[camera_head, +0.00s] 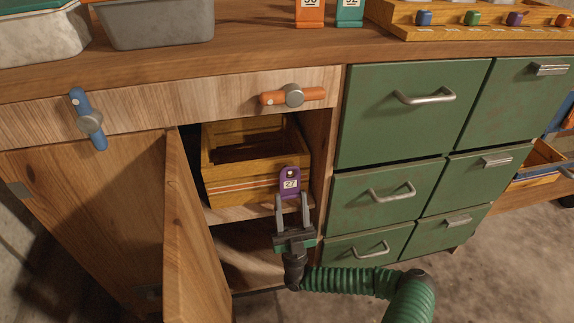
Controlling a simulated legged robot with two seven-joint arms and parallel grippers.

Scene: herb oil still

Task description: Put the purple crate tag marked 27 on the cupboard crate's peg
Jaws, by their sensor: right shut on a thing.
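The purple crate tag (290,176) marked 27 is upright in front of the right part of the crate's front. A dark round spot shows near its top; I cannot tell whether it is a hole or the peg. My right gripper (291,205) is shut on the tag's lower end from below. The yellow wooden crate (228,184) stands on the cupboard shelf. I cannot tell whether the tag touches the crate or hangs on its peg. My left gripper is not in view.
The cupboard door (185,230) stands open left of my right arm. Green drawers (398,115) are at the right. Orange (310,12) and teal (350,12) tags stand on the worktop, beside a wooden rack (470,30) with coloured pieces.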

